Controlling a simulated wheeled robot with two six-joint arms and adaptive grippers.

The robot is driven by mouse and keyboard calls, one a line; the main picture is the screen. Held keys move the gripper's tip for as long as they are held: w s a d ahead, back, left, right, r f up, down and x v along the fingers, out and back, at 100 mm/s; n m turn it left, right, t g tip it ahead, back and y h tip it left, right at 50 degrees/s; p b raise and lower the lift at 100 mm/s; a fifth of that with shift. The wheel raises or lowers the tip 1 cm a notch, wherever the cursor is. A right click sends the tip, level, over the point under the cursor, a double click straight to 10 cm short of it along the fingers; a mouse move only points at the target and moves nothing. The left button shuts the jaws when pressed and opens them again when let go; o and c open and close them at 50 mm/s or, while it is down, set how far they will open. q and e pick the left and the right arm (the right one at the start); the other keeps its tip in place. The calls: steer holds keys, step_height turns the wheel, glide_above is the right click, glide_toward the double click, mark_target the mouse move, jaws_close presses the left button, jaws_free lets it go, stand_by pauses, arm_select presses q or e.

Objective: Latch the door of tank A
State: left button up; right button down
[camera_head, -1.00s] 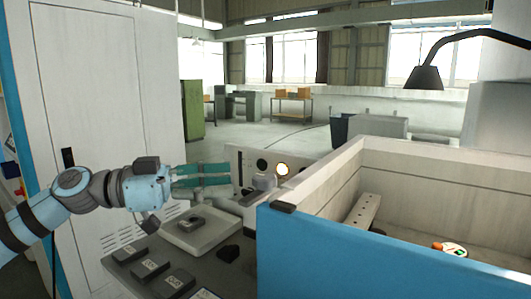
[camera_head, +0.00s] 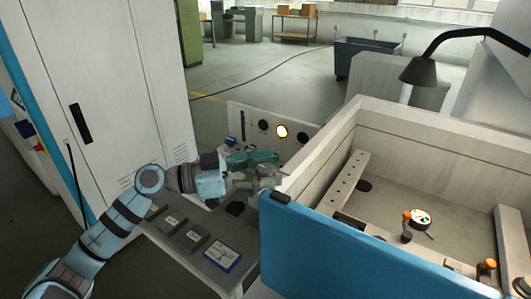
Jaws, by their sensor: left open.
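A white-walled tank with a blue front panel (camera_head: 330,255) stands at the right; I read the panel as its door, and no letter A is legible. A small black latch-like part (camera_head: 281,197) sits on the panel's top left corner. My left gripper (camera_head: 277,170) is open, its greenish fingers pointing right, just behind and above that corner. A grey piece (camera_head: 265,184) shows by the fingers; I cannot tell whether they touch it. My right gripper is out of view.
Inside the tank are a drilled rail (camera_head: 350,178), a round white dial (camera_head: 421,217) and orange knobs. A panel with a lit lamp (camera_head: 282,131) stands behind my gripper. Dark pads and a blue-framed card (camera_head: 221,255) lie on the bench. A lamp (camera_head: 419,72) overhangs the tank.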

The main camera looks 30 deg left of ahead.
arm_select(q)
steer(key=shift+d, duration=0.15)
steer(key=c, duration=1.2)
steer(key=n+t+y+p, duration=0.1)
steer(key=p, duration=0.1)
steer(key=n+t+y+p, duration=0.3)
steer(key=p, duration=0.2)
steer(key=shift+r+y, duration=0.3)
steer(key=shift+y, duration=0.1)
steer(key=n+t+y, duration=0.1)
steer(key=n+y+p, duration=0.1)
steer(key=shift+f+t+y, duration=0.2)
steer(key=shift+t+y, duration=0.2)
steer(key=n+y, duration=0.2)
steer(key=y, duration=0.1)
steer(key=n+t+y, duration=0.1)
steer(key=n+y, duration=0.1)
steer(key=y, duration=0.2)
steer(key=shift+f+n, duration=0.15)
steer(key=shift+n, duration=0.25)
